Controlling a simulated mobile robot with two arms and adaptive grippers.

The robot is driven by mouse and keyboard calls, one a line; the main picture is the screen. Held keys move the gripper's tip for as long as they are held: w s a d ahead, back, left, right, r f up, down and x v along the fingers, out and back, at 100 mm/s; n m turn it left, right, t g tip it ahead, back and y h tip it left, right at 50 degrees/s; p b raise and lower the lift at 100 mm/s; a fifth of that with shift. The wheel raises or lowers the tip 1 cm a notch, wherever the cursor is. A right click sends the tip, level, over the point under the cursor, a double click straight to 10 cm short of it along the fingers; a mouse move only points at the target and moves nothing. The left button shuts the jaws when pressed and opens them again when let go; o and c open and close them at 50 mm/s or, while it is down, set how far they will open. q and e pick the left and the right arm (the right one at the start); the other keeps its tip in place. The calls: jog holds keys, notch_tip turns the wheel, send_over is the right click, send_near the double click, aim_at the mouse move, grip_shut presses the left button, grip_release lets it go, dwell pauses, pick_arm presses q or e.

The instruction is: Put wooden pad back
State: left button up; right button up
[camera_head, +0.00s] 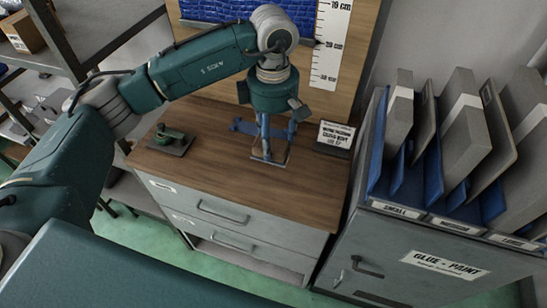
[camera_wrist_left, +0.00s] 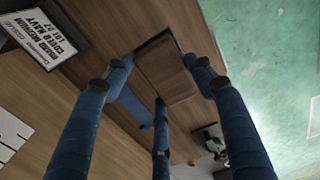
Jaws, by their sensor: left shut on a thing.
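My left gripper (camera_head: 267,150) points down at the wooden top of the grey drawer cabinet. In the left wrist view its blue fingers (camera_wrist_left: 160,85) are shut around a brown wooden pad (camera_wrist_left: 165,72) with a dark edge. In the head view the pad blends with the wooden top, and only a thin outline shows between the fingers. I cannot tell whether the pad touches the top. My right gripper is not in view.
A blue bracket (camera_head: 243,126) lies behind the fingers. A small green tool on a dark plate (camera_head: 172,139) sits left, and a lettered sign (camera_head: 335,136) stands right. A ruler board (camera_head: 330,45) rises behind. A grey panel rack (camera_head: 430,240) stands right. The cabinet top's front is clear.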

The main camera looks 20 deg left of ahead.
aim_at(273, 148)
pick_arm(q)
jog(key=f+p, duration=0.1)
jog(key=f, duration=0.3)
jog(key=shift+w, duration=0.2)
jog(key=shift+w+f, duration=0.1)
jog(key=shift+f, duration=1)
notch_tip(273, 148, down, 3)
jog(key=shift+f+p, duration=0.15)
jog(key=shift+p, duration=0.65)
jog(key=shift+f, duration=0.35)
jog(key=o, duration=1)
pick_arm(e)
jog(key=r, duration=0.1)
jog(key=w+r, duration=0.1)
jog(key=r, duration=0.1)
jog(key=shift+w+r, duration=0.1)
pick_arm(q)
jog(key=shift+r, duration=0.1)
